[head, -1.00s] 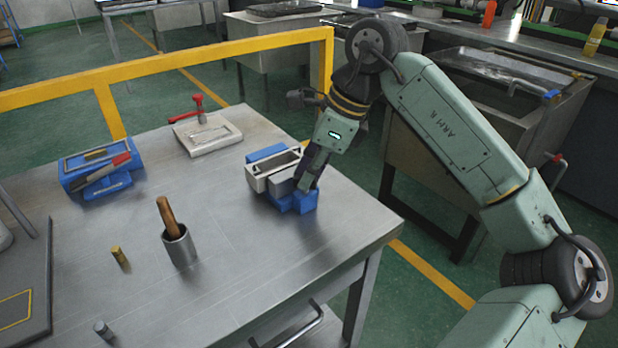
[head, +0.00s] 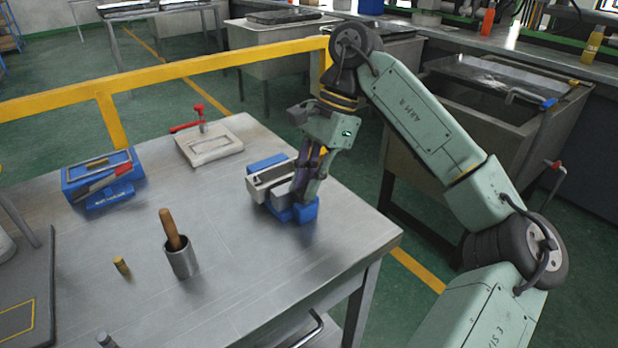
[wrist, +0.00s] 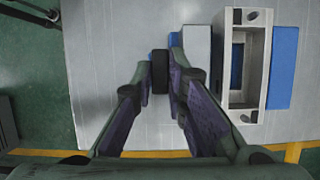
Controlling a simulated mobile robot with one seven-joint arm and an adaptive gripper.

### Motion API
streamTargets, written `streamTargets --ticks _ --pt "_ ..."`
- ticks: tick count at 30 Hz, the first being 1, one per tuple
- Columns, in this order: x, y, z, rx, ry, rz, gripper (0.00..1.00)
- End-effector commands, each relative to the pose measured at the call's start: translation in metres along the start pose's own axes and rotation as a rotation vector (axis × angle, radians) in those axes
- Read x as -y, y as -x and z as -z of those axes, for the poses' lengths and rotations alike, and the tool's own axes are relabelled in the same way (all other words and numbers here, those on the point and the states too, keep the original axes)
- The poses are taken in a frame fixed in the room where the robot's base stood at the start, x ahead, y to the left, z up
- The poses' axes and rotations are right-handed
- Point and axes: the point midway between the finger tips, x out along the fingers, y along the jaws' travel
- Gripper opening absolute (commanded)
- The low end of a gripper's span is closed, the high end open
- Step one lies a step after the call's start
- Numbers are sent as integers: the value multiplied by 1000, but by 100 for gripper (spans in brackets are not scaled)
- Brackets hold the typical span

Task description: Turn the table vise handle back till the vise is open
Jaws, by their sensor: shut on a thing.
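The table vise (head: 306,212) has a blue body and light grey jaws. It stands near the right edge of the metal table. In the wrist view the blue far side of the vise (wrist: 283,68) is at the right, with a pale rectangular hollow frame (wrist: 222,60) and a grey jaw block (wrist: 197,48) to its left. My gripper (head: 306,192) reaches down at the vise's right end. In the wrist view my gripper (wrist: 160,82) is shut on the dark vise handle (wrist: 159,66). Most of the handle is hidden by the fingers. I cannot tell how wide the jaws stand.
A yellow rail (head: 180,72) runs behind the table.

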Motion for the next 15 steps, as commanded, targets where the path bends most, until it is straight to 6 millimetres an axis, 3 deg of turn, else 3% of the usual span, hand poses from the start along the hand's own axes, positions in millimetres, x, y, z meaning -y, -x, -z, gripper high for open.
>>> streamTargets --ticks 15 --pt "0 0 0 -1 43 -17 0"
